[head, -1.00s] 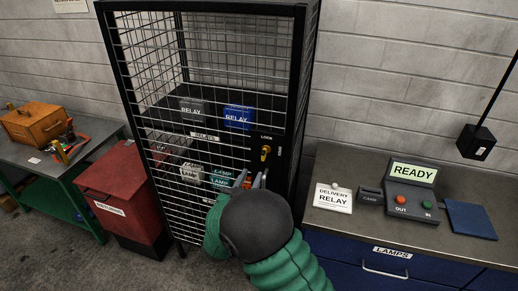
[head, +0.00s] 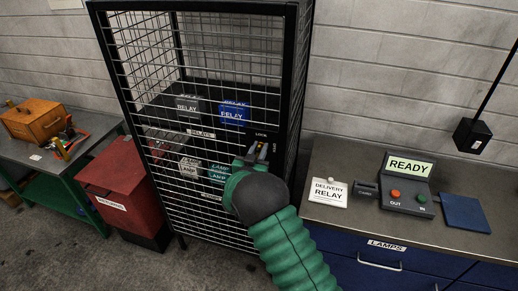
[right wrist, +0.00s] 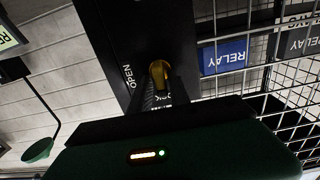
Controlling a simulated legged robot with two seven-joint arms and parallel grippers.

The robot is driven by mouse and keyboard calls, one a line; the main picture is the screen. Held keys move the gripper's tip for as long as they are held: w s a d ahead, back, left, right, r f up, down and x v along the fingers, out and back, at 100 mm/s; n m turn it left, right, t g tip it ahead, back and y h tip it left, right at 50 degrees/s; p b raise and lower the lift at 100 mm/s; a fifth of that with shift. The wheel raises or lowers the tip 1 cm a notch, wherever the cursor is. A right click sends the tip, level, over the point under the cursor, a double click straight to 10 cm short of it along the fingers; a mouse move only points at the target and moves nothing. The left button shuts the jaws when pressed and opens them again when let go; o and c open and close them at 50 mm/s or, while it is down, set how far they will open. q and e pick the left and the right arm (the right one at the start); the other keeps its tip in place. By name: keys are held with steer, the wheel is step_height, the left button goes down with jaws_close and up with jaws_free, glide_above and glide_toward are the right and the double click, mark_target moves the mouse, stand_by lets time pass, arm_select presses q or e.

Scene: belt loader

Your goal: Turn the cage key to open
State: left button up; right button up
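The yellow cage key (right wrist: 159,73) sits in a dark lock plate (right wrist: 140,30) on the cage front. In the right wrist view its handle points toward the partly hidden LOCK label, and the OPEN label (right wrist: 127,76) is off to the side. In the head view my right gripper (head: 257,153) is at the lock plate, with its fingertips at the key and largely covering it. Whether the fingers grip the key or only stand around it is unclear. My left gripper is out of view.
The wire cage (head: 292,60) holds relay and lamp boxes on shelves. A red bin (head: 115,180) stands to its left. On the right, a counter (head: 345,232) carries a READY panel (head: 408,182), a delivery card (head: 328,192) and a blue pad (head: 465,213).

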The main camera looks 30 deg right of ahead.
steer(key=shift+d, duration=0.1)
steer(key=shift+c, duration=1.1)
jaws_close()
steer(key=shift+a+r, duration=0.1)
steer(key=shift+a, duration=0.3)
steer(key=shift+w+d+b, duration=0.1)
steer(key=shift+d+b, duration=0.1)
steer(key=shift+b, duration=0.15)
steer(key=shift+d+f+m+b, duration=0.1)
steer(key=shift+f+m+b, duration=0.15)
steer(key=shift+m+b, duration=0.45)
steer(key=shift+s+d+f+m+b, duration=0.1)
steer(key=shift+s+f+m+b, duration=0.15)
steer(key=shift+m+b, duration=3.05)
steer(key=shift+s+d+f+m+b, duration=0.1)
steer(key=shift+s+f+m+b, duration=0.1)
steer(key=shift+m+b, duration=3.15)
steer(key=shift+s+d+f+m+b, duration=0.2)
steer(key=shift+m+b, duration=1.45)
steer(key=shift+b, duration=3.3)
steer(key=shift+a, duration=0.2)
